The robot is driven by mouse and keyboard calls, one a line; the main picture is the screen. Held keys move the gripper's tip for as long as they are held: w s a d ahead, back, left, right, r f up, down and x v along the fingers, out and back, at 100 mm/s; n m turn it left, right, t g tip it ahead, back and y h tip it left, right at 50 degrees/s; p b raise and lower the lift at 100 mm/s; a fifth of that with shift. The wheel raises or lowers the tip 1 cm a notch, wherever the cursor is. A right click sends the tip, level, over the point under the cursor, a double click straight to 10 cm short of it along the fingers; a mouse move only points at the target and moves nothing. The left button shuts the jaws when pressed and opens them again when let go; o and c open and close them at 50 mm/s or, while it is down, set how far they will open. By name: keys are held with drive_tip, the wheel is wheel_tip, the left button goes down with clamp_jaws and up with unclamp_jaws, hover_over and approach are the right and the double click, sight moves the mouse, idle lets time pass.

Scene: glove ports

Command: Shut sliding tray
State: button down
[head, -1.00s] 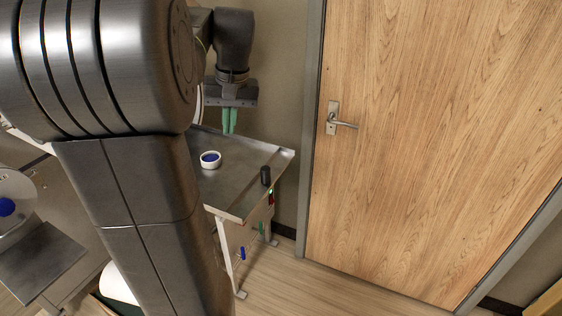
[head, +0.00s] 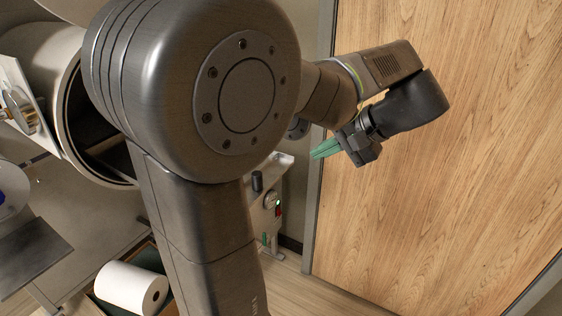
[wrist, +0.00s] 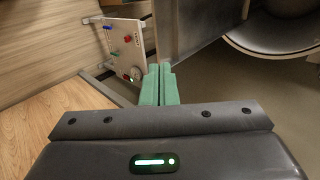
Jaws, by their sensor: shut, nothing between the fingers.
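My gripper (head: 318,153) has green fingers pressed together, with nothing between them. It is in front of the wooden door in the head view and points left. In the wrist view its fingers (wrist: 158,70) point toward a grey metal surface. A large pale cylinder (head: 68,62) stands at the left of the head view with its round mouth open. A flat surface (head: 110,152) shows in its dark inside; I cannot tell for sure whether it is the sliding tray. The cylinder's rim (wrist: 240,42) also shows at upper right in the wrist view. My gripper is apart from it.
A white roll (head: 132,287) lies low. The wooden door (head: 440,190) is close behind my gripper.

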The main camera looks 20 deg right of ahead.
approach(277, 171)
drive_tip(key=x, duration=0.4)
drive_tip(key=shift+s+d+f+p, duration=0.1)
drive_tip(key=shift+s+f+p, duration=0.05)
drive_tip(key=shift+p, duration=0.15)
drive_tip(key=w+a, duration=0.2)
drive_tip(key=shift+w+f+p, duration=0.3)
drive_tip(key=shift+p, duration=0.1)
drive_tip(key=shift+w+a, duration=0.4)
drive_tip(key=shift+w, duration=0.1)
drive_tip(key=shift+w, duration=0.1)
drive_tip(key=w+a+p, duration=0.1)
drive_tip(key=w+a, duration=0.7)
drive_tip(key=w, duration=0.2)
drive_tip(key=w+a+p, duration=0.2)
drive_tip(key=w+a, duration=0.6)
drive_tip(key=w, duration=0.3)
drive_tip(key=w+a+p, duration=0.1)
drive_tip(key=w+a, duration=0.7)
drive_tip(key=w, duration=0.2)
drive_tip(key=shift+w+a+p, duration=0.2)
drive_tip(key=shift+a+p, duration=0.1)
